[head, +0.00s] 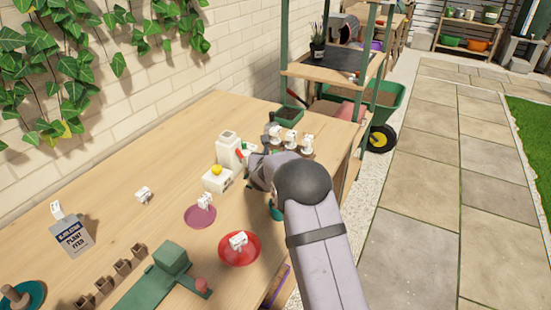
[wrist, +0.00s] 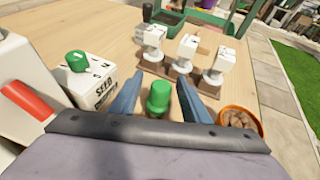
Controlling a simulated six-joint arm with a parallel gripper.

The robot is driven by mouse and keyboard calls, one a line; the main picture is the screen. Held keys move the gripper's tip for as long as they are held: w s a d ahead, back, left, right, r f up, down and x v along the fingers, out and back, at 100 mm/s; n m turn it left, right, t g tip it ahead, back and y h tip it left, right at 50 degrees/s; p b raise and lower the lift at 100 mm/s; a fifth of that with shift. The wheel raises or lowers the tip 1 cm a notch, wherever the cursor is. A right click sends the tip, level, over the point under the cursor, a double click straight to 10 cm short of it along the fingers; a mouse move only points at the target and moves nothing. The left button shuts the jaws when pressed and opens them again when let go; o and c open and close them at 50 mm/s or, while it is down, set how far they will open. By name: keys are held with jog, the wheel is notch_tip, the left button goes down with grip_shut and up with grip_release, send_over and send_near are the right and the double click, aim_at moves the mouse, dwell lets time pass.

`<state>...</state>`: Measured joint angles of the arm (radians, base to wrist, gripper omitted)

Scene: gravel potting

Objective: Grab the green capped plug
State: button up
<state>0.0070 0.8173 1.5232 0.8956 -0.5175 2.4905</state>
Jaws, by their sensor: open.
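In the wrist view the green capped plug (wrist: 158,98) stands on the wooden table between the two blue fingers of my gripper (wrist: 160,100). Its round green cap faces the camera, and its lower part is partly hidden by the gripper body. The fingers are open, with a visible gap on both sides of the plug. In the head view my gripper (head: 262,168) is low over the right part of the table; my arm covers much of that area, and I cannot clearly make out the plug there.
White-tagged items in a brown rack (wrist: 185,68) stand beyond.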

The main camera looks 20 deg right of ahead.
jog(key=shift+x, duration=1.05)
grip_shut()
notch_tip(320, 180, up, 10)
jog(key=p, duration=0.1)
